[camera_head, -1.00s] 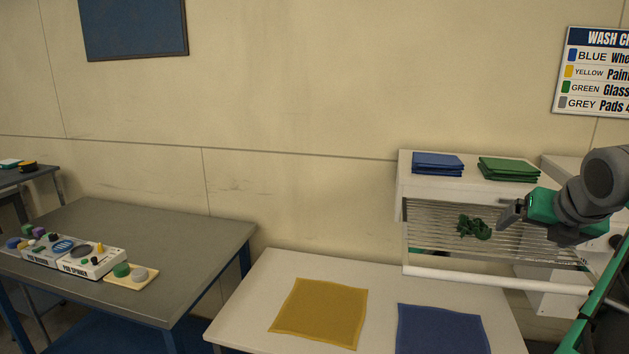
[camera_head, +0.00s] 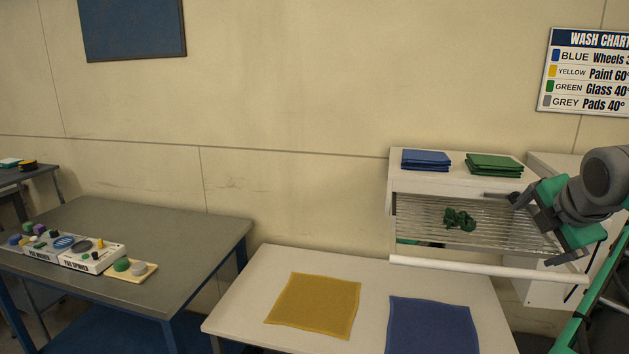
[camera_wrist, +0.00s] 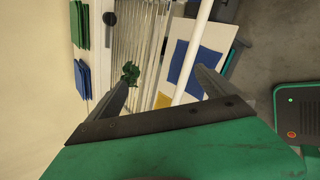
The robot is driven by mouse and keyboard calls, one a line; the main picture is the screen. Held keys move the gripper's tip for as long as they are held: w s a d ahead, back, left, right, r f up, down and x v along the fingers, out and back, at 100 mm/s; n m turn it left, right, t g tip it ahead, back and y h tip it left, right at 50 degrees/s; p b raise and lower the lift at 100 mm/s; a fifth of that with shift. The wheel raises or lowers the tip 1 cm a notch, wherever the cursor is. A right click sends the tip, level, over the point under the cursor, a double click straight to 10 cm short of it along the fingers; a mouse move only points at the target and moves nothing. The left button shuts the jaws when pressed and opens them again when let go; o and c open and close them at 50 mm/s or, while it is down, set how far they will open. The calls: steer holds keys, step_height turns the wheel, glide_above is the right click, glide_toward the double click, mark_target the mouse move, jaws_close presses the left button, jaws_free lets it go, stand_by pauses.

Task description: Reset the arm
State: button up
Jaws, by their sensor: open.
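My gripper (camera_head: 519,198) is at the right of the head view, beside the wire rack (camera_head: 485,235). In the wrist view my gripper (camera_wrist: 162,85) shows two fingers spread wide apart with nothing held between them. A crumpled dark green cloth (camera_head: 459,219) lies on the rack, left of the gripper and apart from it. The cloth also shows in the wrist view (camera_wrist: 130,73), beyond the fingers.
Folded blue cloths (camera_head: 426,160) and green cloths (camera_head: 494,165) sit on the shelf above the rack. A white table (camera_head: 373,285) holds a flat yellow cloth (camera_head: 314,305) and blue cloth (camera_head: 432,327). A grey workbench (camera_head: 180,235) with pad boxes stands left.

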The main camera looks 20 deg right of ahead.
steer(key=s+d+f+m+g, duration=0.1)
steer(key=s+f+m, duration=0.2)
steer(key=f+m, duration=0.45)
steer(key=s+d+f+m+g, duration=0.15)
steer(key=f+m, duration=0.35)
steer(key=m, duration=0.5)
steer(key=s+a+f+m+g+y, duration=0.2)
steer(key=s+a+f+m+g, duration=0.15)
steer(key=a+f+m, duration=0.7)
steer(key=w+a+f+n+y, duration=0.1)
steer(key=a+f+n, duration=0.25)
steer(key=a, duration=0.55)
steer(key=w+a+f+n+y, duration=0.15)
steer(key=a+f, duration=0.25)
steer(key=a, duration=0.5)
steer(key=w+a+r+n+t, duration=0.1)
steer(key=w+a+n, duration=0.1)
steer(key=a, duration=0.5)
steer(key=w+a+r+n, duration=0.1)
steer(key=w+a+n, duration=0.1)
steer(key=a+n, duration=0.2)
steer(key=a, duration=0.3)
steer(key=shift+r+t, duration=0.35)
steer(key=shift+t, duration=0.05)
